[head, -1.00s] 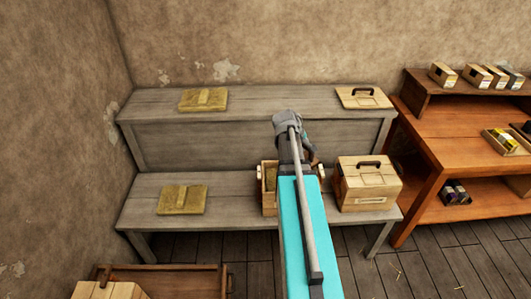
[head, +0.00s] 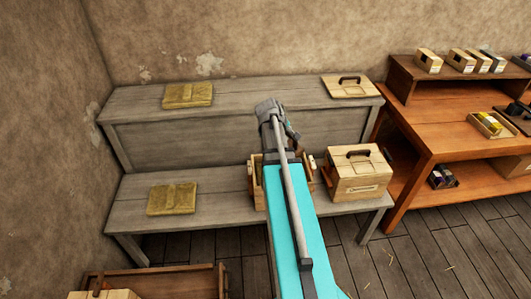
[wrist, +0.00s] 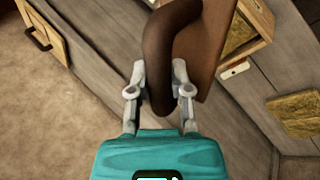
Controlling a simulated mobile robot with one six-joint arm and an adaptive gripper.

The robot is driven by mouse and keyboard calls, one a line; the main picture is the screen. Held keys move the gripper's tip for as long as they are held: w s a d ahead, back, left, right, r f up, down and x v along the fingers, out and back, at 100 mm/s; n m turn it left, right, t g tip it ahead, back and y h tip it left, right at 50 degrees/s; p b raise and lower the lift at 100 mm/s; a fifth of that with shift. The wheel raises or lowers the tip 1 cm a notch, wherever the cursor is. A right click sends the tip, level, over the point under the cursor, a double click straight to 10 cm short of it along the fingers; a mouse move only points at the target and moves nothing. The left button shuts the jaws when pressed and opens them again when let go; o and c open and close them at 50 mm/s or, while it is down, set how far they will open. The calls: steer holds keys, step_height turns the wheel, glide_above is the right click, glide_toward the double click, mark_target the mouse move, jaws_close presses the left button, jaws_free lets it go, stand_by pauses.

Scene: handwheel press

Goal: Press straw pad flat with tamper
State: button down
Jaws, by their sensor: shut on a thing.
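My gripper (wrist: 159,78) is shut on a thick dark brown curved handle (wrist: 157,40) in the wrist view. The handle joins a flat brown board (wrist: 208,45), which looks like the tamper. In the head view my arm hides the tamper and the fingers. A light wooden crate (head: 256,186) with side knobs stands on the lower bench, partly behind my arm. In the wrist view the crate (wrist: 262,18) is at upper right, with straw-coloured material (wrist: 238,36) inside. One straw pad (head: 173,198) lies on the lower bench left of the crate; another straw pad (head: 188,95) lies on the upper shelf.
A lidded wooden box (head: 358,184) with a black handle stands right of the crate. A loose lid (head: 345,92) lies on the upper shelf. An orange-brown rack (head: 445,130) stands at right. Another wooden container (head: 180,283) is at lower left.

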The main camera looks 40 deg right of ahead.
steer(key=w+f+m+g+b, duration=0.2)
steer(key=w+f+b, duration=0.4)
steer(key=f+b, duration=0.3)
steer(key=w+f+m+g+y+b, duration=0.1)
steer(key=w+f+m+b, duration=0.3)
steer(key=w+f+b, duration=0.3)
steer(key=shift+w+d+f+m+g+b, duration=0.25)
steer(key=shift+d+f+m+g+b, duration=0.15)
steer(key=shift+f+b, duration=1.25)
steer(key=shift+f, duration=0.1)
steer(key=shift+f, duration=0.2)
step_height(320, 180, down, 9)
steer(key=b, duration=0.9)
steer(key=shift+r, duration=0.1)
steer(key=shift+f, duration=0.25)
steer(key=shift+s+a+f+b, duration=0.1)
steer(key=shift+b, duration=0.3)
stand_by(0.7)
step_height(320, 180, up, 10)
steer(key=p, duration=1)
